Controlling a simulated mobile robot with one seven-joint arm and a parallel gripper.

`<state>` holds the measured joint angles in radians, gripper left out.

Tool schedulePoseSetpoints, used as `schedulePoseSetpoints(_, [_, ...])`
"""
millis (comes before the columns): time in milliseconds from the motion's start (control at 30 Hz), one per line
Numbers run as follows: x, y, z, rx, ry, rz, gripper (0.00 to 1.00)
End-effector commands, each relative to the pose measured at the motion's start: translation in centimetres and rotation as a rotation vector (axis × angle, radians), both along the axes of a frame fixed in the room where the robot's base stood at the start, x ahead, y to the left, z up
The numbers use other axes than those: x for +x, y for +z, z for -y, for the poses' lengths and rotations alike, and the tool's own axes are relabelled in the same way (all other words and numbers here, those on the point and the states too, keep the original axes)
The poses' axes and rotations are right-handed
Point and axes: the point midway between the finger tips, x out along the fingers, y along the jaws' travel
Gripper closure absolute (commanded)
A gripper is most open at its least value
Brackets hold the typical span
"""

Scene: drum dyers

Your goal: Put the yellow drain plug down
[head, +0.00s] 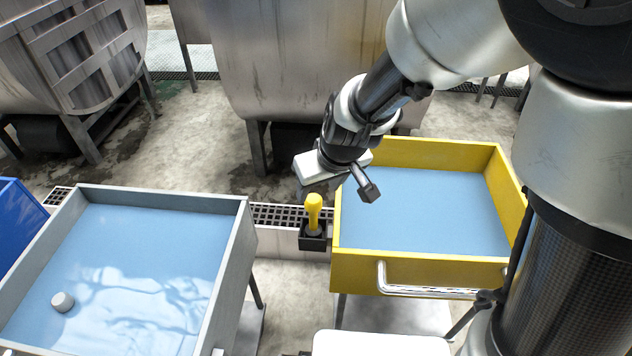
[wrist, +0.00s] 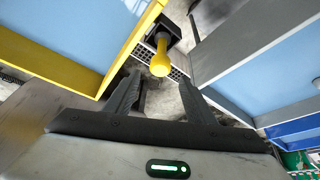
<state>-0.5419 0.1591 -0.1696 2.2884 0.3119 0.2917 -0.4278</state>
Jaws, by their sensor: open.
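The yellow drain plug (head: 313,208) stands upright in a small black holder (head: 313,243) beside the left wall of the yellow-rimmed tub. In the wrist view the plug (wrist: 160,58) shows with its rounded end toward me, just beyond and between my fingertips. My gripper (head: 318,190) is close above the plug in the head view, beneath my wrist. In the wrist view my gripper (wrist: 160,79) has its two dark fingers spread with nothing held between them. The plug's lower end is hidden inside the holder.
The yellow tub (head: 420,272) of blue liquid stands on the right, with a metal handle in front. A grey tub (head: 247,240) with blue liquid and a small pale round thing (head: 62,302) stands on the left. A floor grate (head: 280,216) and large steel drums lie behind.

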Motion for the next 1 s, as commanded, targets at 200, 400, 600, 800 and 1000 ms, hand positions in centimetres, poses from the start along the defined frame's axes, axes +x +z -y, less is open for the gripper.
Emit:
schedulePoseSetpoints(200, [-1.2,3.4,0.7,0.001,0.000,0.002,0.50])
schedulePoseSetpoints(400, [-2.0,5.7,2.2,0.017,-0.033,0.004,0.50])
schedulePoseSetpoints(600, [-5.6,12.3,8.6,0.063,-0.198,0.022,0.50])
schedulePoseSetpoints(800, [-11.7,16.6,15.0,0.049,-0.398,0.052,0.50])
schedulePoseSetpoints(1000, [-15.4,17.8,17.8,0.019,-0.515,0.068,0.50])
